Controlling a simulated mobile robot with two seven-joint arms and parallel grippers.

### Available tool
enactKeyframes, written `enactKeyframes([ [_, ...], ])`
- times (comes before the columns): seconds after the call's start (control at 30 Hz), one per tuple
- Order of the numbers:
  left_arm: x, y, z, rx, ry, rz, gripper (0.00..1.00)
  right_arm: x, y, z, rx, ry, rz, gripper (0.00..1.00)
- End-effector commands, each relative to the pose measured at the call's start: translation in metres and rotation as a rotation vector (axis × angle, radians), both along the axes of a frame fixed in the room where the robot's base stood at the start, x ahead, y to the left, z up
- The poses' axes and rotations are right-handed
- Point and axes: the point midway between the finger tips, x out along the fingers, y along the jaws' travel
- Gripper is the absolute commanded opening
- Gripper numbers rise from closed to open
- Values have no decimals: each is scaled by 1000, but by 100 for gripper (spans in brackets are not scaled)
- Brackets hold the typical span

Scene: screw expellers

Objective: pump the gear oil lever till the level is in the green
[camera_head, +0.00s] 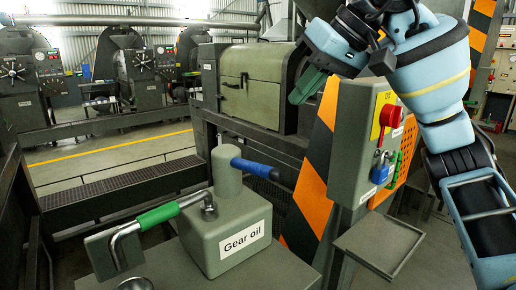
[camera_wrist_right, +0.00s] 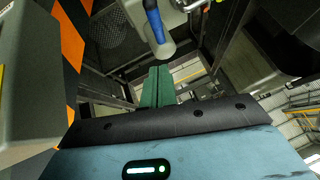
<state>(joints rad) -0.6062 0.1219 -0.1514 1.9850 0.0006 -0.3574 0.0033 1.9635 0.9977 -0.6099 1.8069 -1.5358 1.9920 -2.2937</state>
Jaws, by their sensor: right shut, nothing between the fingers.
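The gear oil unit (camera_head: 238,247) is a grey box with a "Gear oil" label and an upright grey cylinder (camera_head: 227,172). A lever with a blue grip (camera_head: 254,168) sticks out of the cylinder to the right. A bent metal handle with a green grip (camera_head: 158,216) extends to the left. My right gripper (camera_head: 302,92) is above and beyond the blue grip, apart from it. Its green fingers (camera_wrist_right: 157,86) are shut and empty in the right wrist view, where a blue grip (camera_wrist_right: 155,25) shows ahead of them. I cannot make out an oil level. My left gripper is not in view.
A small grey shelf (camera_head: 380,243) juts out below. A large machine housing (camera_head: 250,85) stands behind.

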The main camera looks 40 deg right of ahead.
Motion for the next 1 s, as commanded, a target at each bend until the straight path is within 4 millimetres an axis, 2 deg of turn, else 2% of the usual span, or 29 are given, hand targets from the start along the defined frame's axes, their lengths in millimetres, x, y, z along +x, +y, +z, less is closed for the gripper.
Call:
enactKeyframes([
  [0.3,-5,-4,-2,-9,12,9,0,0,0,-1,1,0,1,0],
  [0.47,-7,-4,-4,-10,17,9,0,7,3,-10,1,3,1,0],
  [1.0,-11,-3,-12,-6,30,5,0,57,24,-87,0,4,1,0],
])
